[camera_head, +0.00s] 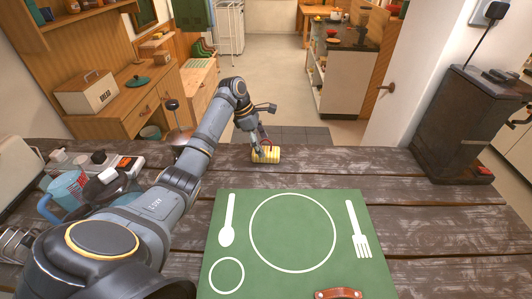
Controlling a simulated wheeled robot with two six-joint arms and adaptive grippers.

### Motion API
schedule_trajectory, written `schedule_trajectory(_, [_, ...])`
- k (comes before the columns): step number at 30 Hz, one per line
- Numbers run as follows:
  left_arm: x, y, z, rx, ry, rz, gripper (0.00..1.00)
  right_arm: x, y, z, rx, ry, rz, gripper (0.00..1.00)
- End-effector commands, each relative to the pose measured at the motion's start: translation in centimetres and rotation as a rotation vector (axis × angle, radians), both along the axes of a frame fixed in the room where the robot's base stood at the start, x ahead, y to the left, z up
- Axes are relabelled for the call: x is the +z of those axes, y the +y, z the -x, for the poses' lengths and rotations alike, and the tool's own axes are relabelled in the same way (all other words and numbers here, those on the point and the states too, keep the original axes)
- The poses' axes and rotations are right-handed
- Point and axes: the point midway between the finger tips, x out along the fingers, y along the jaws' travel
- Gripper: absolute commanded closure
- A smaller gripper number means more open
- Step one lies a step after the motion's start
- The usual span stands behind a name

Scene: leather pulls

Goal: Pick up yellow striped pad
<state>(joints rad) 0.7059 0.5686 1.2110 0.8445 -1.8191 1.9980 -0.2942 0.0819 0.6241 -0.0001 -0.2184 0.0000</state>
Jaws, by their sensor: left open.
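The yellow striped pad (267,157) lies near the far edge of the dark wooden table, with what looks like a red-brown part on top. My left gripper (262,148) reaches down to it from above, with its fingers at the pad's upper left side. The left gripper is open. The fingers overlap the pad in the picture, and I cannot tell whether they touch it. My right gripper is not in view.
A green placemat (292,240) with white place-setting marks and a brown leather pull (338,294) lies in front. A blue measuring cup (68,190) and other items stand at the left. A dark grinder-like machine (462,125) stands at the right.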

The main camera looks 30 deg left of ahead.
Motion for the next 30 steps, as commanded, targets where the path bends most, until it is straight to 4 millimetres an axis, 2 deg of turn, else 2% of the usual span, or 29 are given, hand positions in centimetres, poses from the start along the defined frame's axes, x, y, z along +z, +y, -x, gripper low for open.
schedule_trajectory(2, [-1.0,-0.6,-0.2,0.0,0.005,0.004,0.15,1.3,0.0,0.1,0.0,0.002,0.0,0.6])
schedule_trajectory(6, [-3.0,-1.2,-0.6,0.0,0.002,0.002,0.15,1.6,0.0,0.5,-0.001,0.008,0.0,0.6])
schedule_trajectory(14, [-3.6,-1.3,-0.7,0.0,0.0,0.0,0.15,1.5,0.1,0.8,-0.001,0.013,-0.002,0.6])
schedule_trajectory(27, [-3.6,-1.3,-0.7,0.0,0.0,0.0,0.73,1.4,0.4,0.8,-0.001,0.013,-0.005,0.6])
schedule_trajectory(30, [-3.6,-1.3,-0.7,0.0,0.0,0.0,0.79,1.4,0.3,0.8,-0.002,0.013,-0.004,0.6])
